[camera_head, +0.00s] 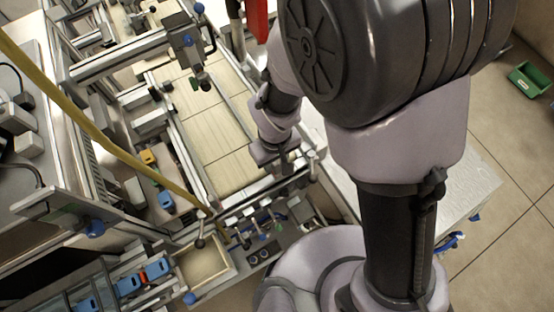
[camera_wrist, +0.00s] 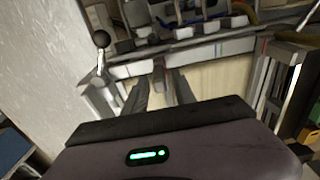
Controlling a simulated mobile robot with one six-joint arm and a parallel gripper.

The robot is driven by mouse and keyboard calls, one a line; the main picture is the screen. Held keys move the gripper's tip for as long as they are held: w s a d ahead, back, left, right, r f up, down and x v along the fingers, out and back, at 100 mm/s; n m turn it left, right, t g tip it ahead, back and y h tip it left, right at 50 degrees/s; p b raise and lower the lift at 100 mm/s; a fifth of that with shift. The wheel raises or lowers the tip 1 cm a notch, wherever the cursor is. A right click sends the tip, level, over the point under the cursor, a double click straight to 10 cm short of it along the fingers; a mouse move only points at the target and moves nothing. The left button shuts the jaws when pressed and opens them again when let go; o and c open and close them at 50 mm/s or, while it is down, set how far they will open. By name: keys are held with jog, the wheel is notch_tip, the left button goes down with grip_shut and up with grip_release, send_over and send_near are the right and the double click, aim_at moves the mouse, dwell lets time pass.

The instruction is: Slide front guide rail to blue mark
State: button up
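The front guide rail (camera_head: 262,194) is a silver bar across the near end of the pale tiled conveyor belt (camera_head: 215,130) in the head view. In the wrist view a silver rail (camera_wrist: 218,51) crosses beyond my fingers. My gripper (camera_head: 272,157) points down over the belt's near right end, close to the rail. In the wrist view my gripper (camera_wrist: 165,88) shows two dark fingers apart, with a narrow pale metal piece seen between them. I cannot tell whether they touch it. I cannot make out the blue mark for certain.
A black ball knob (camera_wrist: 101,39) on a post stands left of my fingers. A yellow hose (camera_head: 110,140) crosses the left of the head view. A pale tray (camera_head: 203,265) and blue blocks (camera_head: 128,285) lie at the lower left. A green bin (camera_head: 530,79) sits on the floor.

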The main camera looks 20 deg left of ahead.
jog(key=shift+r, duration=0.1)
notch_tip(320, 180, up, 17)
jog(key=p, duration=0.4)
jog(key=shift+r, duration=0.1)
